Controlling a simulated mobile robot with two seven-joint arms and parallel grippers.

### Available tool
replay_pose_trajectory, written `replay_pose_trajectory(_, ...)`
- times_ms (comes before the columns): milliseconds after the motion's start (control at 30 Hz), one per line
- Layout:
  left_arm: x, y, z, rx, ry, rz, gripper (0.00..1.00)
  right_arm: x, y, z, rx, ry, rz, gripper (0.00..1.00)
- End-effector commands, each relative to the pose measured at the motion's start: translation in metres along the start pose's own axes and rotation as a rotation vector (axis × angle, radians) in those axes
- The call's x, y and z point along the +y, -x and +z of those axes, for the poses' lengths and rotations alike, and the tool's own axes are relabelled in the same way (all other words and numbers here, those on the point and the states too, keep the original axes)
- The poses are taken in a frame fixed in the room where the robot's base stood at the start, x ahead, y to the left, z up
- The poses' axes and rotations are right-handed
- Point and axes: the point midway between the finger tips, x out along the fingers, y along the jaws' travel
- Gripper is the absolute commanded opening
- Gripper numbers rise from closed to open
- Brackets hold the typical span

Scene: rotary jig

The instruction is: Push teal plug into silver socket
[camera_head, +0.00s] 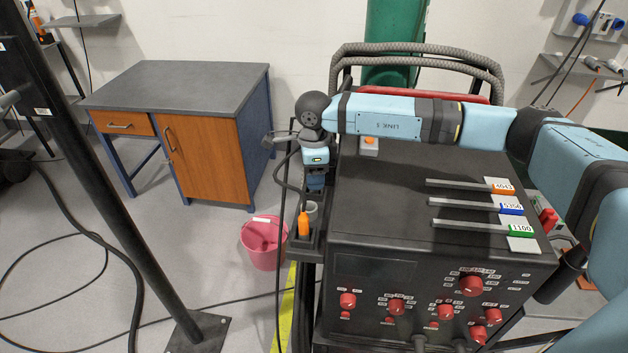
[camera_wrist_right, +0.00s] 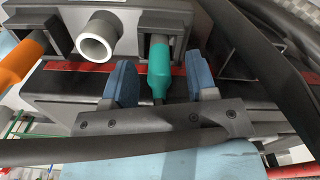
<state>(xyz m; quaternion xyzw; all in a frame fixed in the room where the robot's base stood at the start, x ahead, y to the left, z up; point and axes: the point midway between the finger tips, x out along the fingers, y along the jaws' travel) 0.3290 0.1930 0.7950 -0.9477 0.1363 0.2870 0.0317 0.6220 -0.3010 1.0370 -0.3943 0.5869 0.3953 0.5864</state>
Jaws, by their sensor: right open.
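The teal plug (camera_wrist_right: 160,62) shows in the right wrist view, its upper end at a black holder beside the silver socket. The silver socket (camera_wrist_right: 96,38) is a hollow round tube to the left of the plug. It also shows in the head view (camera_head: 312,208) at the machine's left side. My right gripper (camera_wrist_right: 162,78) is open, with one blue finger on each side of the teal plug. In the head view the right gripper (camera_head: 316,181) points down just behind the socket, and the teal plug is hidden there. My left gripper is not in view.
An orange plug (camera_head: 304,224) stands near the socket; it also shows in the wrist view (camera_wrist_right: 20,62). Dark cables run close to the gripper. The black machine (camera_head: 400,215) fills the right side. A pink bucket (camera_head: 262,248) stands on the floor, left of the machine.

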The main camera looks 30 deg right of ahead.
Motion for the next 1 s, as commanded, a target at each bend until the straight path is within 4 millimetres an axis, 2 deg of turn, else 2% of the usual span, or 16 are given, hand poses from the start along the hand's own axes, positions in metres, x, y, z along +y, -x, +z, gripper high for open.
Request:
replay_pose_trajectory(100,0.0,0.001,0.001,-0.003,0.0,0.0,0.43,0.0,-0.007,0.0,0.0,0.001,-0.001,0.52)
replay_pose_trajectory(300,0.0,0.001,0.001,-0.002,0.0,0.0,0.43,0.0,-0.008,0.0,-0.001,0.001,-0.001,0.52)
replay_pose_trajectory(367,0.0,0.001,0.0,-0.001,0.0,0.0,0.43,0.0,-0.008,0.0,-0.001,0.001,-0.001,0.41)
replay_pose_trajectory(533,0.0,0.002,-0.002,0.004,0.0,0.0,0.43,0.0,-0.007,0.0,-0.001,0.001,-0.001,0.02)
replay_pose_trajectory(567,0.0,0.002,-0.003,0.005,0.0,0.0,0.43,0.0,-0.007,0.0,-0.001,0.001,-0.001,0.0)
replay_pose_trajectory(867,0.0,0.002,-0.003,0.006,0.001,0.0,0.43,0.0,-0.006,0.0,-0.001,0.0,-0.001,0.0)
replay_pose_trajectory(1000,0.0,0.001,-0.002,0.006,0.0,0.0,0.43,0.0,0.002,0.0,-0.001,0.0,-0.002,0.0)
